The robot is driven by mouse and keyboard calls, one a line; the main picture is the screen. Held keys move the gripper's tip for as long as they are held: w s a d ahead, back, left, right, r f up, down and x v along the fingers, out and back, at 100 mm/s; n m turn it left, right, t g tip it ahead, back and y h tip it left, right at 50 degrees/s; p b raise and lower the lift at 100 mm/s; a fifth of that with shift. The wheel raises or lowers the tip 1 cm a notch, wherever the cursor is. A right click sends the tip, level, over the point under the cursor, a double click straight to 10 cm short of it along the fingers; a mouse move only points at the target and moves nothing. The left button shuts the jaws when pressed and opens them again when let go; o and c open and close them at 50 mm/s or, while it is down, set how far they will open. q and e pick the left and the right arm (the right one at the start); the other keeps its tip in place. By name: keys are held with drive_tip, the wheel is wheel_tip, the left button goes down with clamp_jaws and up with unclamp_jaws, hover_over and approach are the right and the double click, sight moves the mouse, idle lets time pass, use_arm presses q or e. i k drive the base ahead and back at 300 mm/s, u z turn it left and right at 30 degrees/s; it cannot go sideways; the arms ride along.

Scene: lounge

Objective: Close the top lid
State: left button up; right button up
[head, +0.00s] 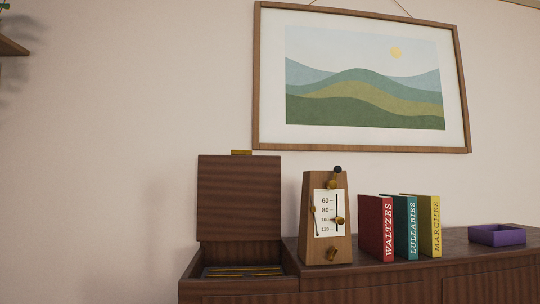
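The top lid (239,198) is a dark brown wooden panel on the left end of the wooden cabinet (390,290). It stands open, roughly upright, at the back of a box-like compartment (190,268). A small brass-coloured tab (241,152) sits on the lid's upper edge. Inside the compartment I see a dark recess with a yellowish strip (243,272); its lower part is hidden. Neither of my grippers is in the head view.
Right of the lid stand a wooden metronome (309,236), red (369,226), teal (402,228) and yellow (428,225) books, and a purple tray (498,235). A framed landscape picture (360,140) hangs above. A shelf edge (10,46) juts in at upper left.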

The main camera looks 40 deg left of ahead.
sight(238, 194)
drive_tip(key=i, duration=0.25)
drive_tip(key=u, duration=1.2)
